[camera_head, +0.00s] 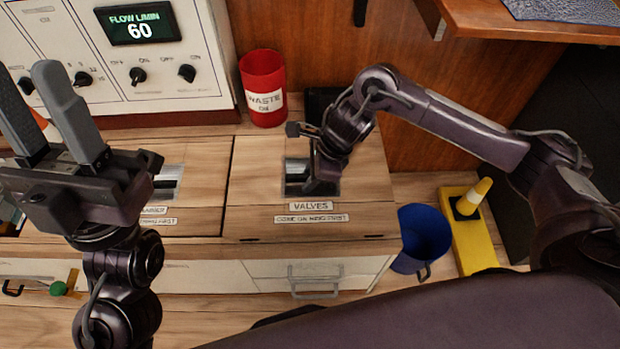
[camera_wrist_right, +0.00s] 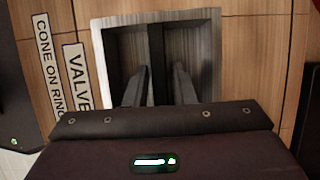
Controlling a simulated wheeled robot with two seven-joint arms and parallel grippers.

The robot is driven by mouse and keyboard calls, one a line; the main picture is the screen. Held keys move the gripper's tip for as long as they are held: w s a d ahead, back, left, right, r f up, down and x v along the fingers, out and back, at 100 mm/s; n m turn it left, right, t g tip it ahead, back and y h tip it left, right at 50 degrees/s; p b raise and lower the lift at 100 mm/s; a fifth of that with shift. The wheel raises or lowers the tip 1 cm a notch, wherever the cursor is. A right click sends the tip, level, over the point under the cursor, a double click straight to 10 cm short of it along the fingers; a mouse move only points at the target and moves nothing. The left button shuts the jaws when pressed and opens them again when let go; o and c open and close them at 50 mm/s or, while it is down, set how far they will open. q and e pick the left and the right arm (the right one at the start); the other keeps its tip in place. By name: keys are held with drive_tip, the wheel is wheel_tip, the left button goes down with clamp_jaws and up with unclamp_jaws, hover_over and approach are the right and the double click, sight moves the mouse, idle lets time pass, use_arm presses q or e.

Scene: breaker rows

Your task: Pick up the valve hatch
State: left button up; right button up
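The valve hatch (camera_head: 251,182) is a wooden panel labelled VALVES in the head view, lying closed in the bench top. Its recessed pull (camera_head: 297,170) is a metal-lined pocket. My right gripper (camera_head: 306,178) points down at this pocket, and my wrist hides part of it. In the right wrist view, the fingers of my right gripper (camera_wrist_right: 161,70) reach into the pocket on either side of a dark bar (camera_wrist_right: 155,42). A gap shows between the bar and the right-hand finger. My left gripper (camera_head: 26,70) is raised at the left, open and empty.
A red waste bin (camera_head: 263,82) stands behind the hatch. A blue bucket (camera_head: 420,238) and a yellow block with a cone (camera_head: 468,228) are to the right. Another hatch (camera_head: 200,192) adjoins on the left. A control panel (camera_head: 160,75) stands behind it, and a drawer (camera_head: 315,277) is below.

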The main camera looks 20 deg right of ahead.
clamp_jaws()
idle(1.0)
drive_tip(key=shift+r, duration=0.1)
